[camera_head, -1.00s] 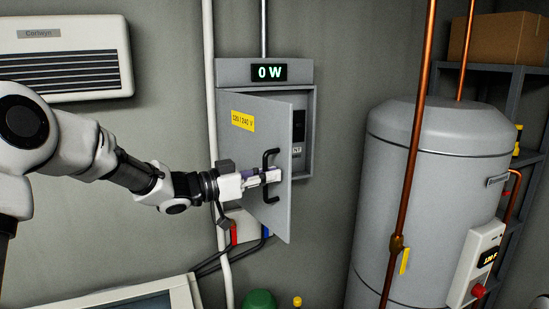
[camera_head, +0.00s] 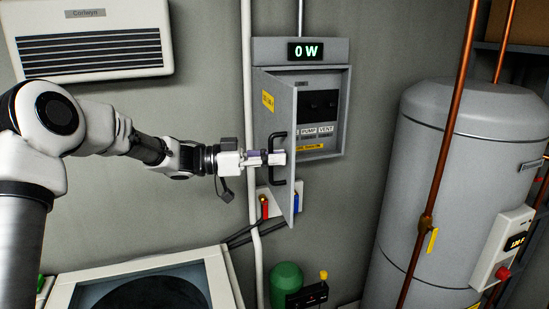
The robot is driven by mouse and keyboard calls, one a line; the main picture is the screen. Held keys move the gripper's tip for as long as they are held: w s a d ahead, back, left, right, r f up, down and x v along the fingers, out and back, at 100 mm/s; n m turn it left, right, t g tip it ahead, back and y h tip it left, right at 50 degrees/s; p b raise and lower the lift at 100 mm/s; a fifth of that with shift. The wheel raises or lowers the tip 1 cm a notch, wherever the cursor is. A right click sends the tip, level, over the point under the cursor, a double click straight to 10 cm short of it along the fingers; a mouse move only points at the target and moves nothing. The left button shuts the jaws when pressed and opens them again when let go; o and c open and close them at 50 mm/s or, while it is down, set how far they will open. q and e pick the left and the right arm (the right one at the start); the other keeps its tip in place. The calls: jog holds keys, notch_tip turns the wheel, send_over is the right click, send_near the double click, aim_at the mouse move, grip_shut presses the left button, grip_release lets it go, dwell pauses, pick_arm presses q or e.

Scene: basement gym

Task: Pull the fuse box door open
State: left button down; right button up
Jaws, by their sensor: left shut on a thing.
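The grey fuse box (camera_head: 343,112) hangs on the wall with a display on top reading "0 W". Its door (camera_head: 268,128) is hinged on the left and stands wide open, swung out toward me. Inside show dark breakers and labels, among them "PUMP" and "VENT". A black bar handle (camera_head: 275,181) sits on the door near its free edge. My left gripper (camera_head: 277,158) is shut on the handle; its fingertips are at the handle's middle. My right gripper is not in view.
A white pipe (camera_head: 247,60) runs down the wall left of the box. A grey water tank (camera_head: 440,180) and copper pipe (camera_head: 440,170) stand to the right. A white-framed machine (camera_head: 215,275) and a green bottle (camera_head: 286,283) are below. An air unit (camera_head: 90,42) hangs upper left.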

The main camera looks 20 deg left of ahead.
pick_arm(q)
jog(key=c, duration=1.5)
grip_release()
jog(key=shift+r, duration=0.35)
jog(key=shift+a+f, duration=0.1)
jog(key=shift+f, duration=0.05)
jog(key=v, duration=1.2)
jog(key=shift+s, duration=0.1)
